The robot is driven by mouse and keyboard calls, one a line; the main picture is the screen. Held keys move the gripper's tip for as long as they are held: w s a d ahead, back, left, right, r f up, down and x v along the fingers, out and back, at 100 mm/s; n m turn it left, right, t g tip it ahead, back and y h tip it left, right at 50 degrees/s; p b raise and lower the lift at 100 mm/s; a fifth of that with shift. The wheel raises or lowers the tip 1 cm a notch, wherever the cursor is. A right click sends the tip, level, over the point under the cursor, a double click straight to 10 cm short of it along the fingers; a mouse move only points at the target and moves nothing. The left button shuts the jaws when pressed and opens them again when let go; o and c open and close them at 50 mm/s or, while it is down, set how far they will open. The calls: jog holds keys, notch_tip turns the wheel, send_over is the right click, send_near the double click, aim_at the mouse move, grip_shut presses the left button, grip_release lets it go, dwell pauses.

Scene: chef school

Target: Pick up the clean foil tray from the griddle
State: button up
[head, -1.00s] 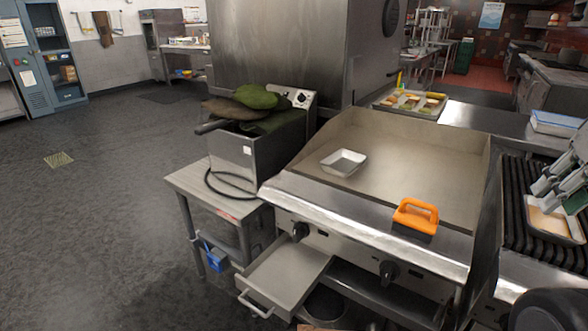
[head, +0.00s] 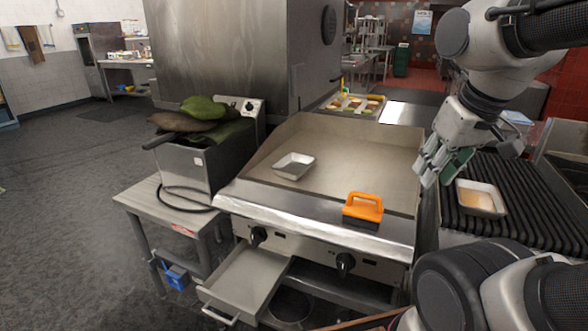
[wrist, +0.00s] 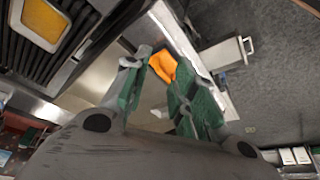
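The clean foil tray (head: 294,166) is an empty, silver, shallow rectangular tray. It lies on the left part of the flat griddle (head: 345,150) in the head view. My gripper (head: 437,178) is over the right edge of the griddle, well to the right of the foil tray. In the wrist view my gripper (wrist: 157,92) has its green-padded fingers apart, with nothing between them. A small pale patch low between the fingers in the wrist view may be the foil tray, but I cannot tell.
An orange-handled press (head: 363,209) stands at the griddle's front edge. A second tray with brownish contents (head: 480,198) sits on the ribbed grill (head: 530,205) at right. A fryer (head: 200,165) covered with green cloths stands left. A drawer (head: 245,280) is pulled out below.

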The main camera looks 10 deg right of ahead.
aim_at(294, 166)
jog(key=c, duration=0.3)
jog(key=shift+w+a+r+m, duration=0.1)
jog(key=shift+w+a+m, duration=0.1)
jog(key=shift+w+m, duration=0.15)
jog(key=shift+c, duration=0.6)
jog(key=w+a+f+m+g+y, duration=0.1)
jog(key=w+a+m+y, duration=0.45)
jog(key=w, duration=0.75)
jog(key=w+a+f+m+y, duration=0.2)
jog(key=w+m, duration=0.6)
jog(key=w, duration=0.5)
jog(key=w+d+f+m+t+y, duration=0.1)
jog(key=w+f+m, duration=0.3)
jog(key=w, duration=0.3)
jog(key=w+d+f+m+t+y, duration=0.1)
jog(key=w+d+f+m+t, duration=0.1)
jog(key=w+f+m, duration=0.3)
jog(key=w+d+f+m+t+y, duration=0.1)
jog(key=w+f+m, duration=0.3)
jog(key=w, duration=0.7)
jog(key=shift+d+f+m+t+y, duration=0.25)
jog(key=shift+d+f+m+t, duration=0.15)
jog(key=shift+d, duration=0.25)
jog(key=shift+w+f, duration=0.2)
jog(key=x, duration=1.1)
jog(key=shift+w+a+f, duration=0.2)
jog(key=shift+a+f, duration=0.05)
jog(key=shift+f, duration=0.05)
jog(key=shift+c, duration=0.2)
